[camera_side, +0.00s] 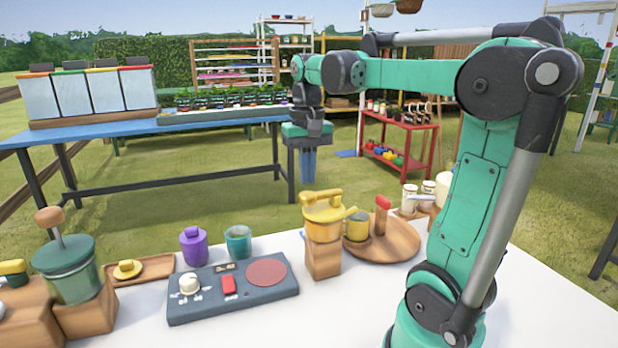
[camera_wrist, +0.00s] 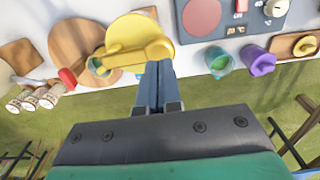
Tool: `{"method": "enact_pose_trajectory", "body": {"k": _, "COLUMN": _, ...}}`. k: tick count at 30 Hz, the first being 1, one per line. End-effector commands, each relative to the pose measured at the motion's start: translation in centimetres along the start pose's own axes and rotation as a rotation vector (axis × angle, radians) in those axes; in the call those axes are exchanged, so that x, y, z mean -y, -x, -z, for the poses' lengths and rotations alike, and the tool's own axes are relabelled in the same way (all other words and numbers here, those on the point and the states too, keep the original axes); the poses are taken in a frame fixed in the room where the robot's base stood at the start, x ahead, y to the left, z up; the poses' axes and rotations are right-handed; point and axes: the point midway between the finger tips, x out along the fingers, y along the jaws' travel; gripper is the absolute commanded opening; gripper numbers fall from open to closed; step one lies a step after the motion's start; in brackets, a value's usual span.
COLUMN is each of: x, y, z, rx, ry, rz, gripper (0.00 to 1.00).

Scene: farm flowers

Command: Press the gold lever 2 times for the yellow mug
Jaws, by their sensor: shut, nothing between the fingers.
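A yellow dispenser (camera_side: 323,222) stands on a wooden block, with a gold lever (camera_side: 320,196) curving over its top. The dispenser also shows in the wrist view (camera_wrist: 135,30), just beyond my fingers. The yellow mug (camera_side: 356,228) sits right of the dispenser, below its spout, by a round wooden board; it also shows in the wrist view (camera_wrist: 93,67), partly hidden. My gripper (camera_side: 308,172) points down, shut and empty. In the side view it appears just above and behind the lever. I see no clear contact in either view.
A round wooden board (camera_side: 395,247) with a red-handled piece stands right of the mug. A grey panel (camera_side: 235,305) with a red switch and round pad lies left. A purple jar (camera_side: 194,248) and teal cup (camera_side: 238,243) stand behind it. White canisters (camera_side: 409,200) stand right.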

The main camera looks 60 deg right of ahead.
Motion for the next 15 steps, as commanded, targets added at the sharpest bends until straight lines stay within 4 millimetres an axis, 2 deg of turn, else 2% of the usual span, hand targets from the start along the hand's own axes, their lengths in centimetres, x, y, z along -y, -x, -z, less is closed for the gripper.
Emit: {"method": "enact_pose_trajectory", "body": {"k": 15, "x": 0.0, "y": -1.5, "z": 0.0, "rx": 0.0, "ry": 0.0, "rz": 0.0, "gripper": 0.0}}
